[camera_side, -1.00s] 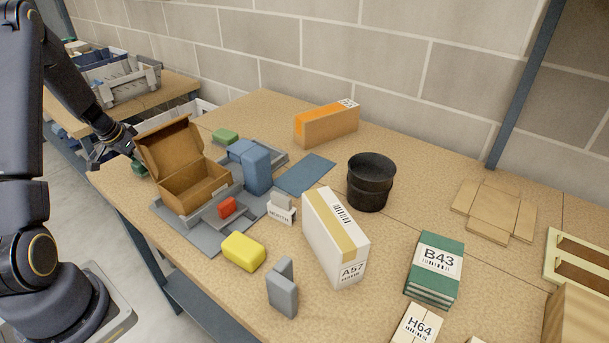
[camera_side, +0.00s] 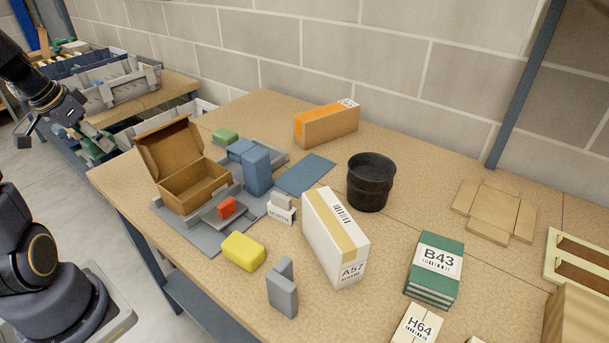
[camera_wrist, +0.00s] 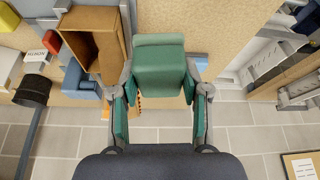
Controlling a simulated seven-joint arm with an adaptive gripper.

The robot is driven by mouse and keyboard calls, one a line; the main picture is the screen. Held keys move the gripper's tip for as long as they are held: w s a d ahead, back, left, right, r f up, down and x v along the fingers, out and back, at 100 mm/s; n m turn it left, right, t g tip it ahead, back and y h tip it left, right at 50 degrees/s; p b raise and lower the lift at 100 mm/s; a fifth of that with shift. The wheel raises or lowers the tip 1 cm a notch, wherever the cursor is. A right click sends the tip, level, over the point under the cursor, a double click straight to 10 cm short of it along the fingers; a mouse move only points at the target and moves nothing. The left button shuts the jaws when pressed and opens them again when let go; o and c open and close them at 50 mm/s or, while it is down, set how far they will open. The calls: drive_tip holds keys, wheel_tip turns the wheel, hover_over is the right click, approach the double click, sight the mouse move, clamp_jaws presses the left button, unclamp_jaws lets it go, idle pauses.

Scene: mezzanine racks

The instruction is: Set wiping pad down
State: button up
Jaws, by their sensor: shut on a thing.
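My gripper (camera_side: 84,143) is in the air to the left of the table's left end in the side view. In the wrist view my gripper (camera_wrist: 160,85) is shut on a green block-like pad (camera_wrist: 160,65), which sits between its two fingers. I take this to be the wiping pad. In the side view the pad is small and hard to separate from the fingers. A lighter green pad (camera_side: 225,135) lies on the table behind the open brown box (camera_side: 195,188).
Near the box are a blue block (camera_side: 256,168), a red block (camera_side: 227,207) and a yellow block (camera_side: 243,251). A black bin (camera_side: 370,182), a flat blue mat (camera_side: 305,175) and a white carton (camera_side: 335,240) stand farther right. Grey crates (camera_side: 130,85) sit on another bench behind.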

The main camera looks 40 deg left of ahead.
wheel_tip(320, 180, up, 7)
drive_tip(key=shift+r, duration=0.1)
drive_tip(key=w+d, duration=0.1)
drive_tip(key=w, duration=0.1)
drive_tip(key=w+d, duration=0.1)
drive_tip(key=w, duration=0.3)
drive_tip(key=shift+w+d+f, duration=0.25)
drive_tip(key=shift+w+d, duration=0.05)
drive_tip(key=shift+d, duration=0.1)
drive_tip(key=w+d+m, duration=0.1)
drive_tip(key=w+d, duration=0.9)
drive_tip(key=d, duration=0.4)
drive_tip(key=w+d+m, duration=0.1)
drive_tip(key=w+d, duration=0.9)
drive_tip(key=d, duration=0.4)
approach(321, 173)
drive_tip(key=shift+w+a+f+h, duration=0.25)
drive_tip(key=shift+w+f+h, duration=0.05)
drive_tip(key=shift+w+f, duration=0.85)
drive_tip(key=shift+f, duration=1.65)
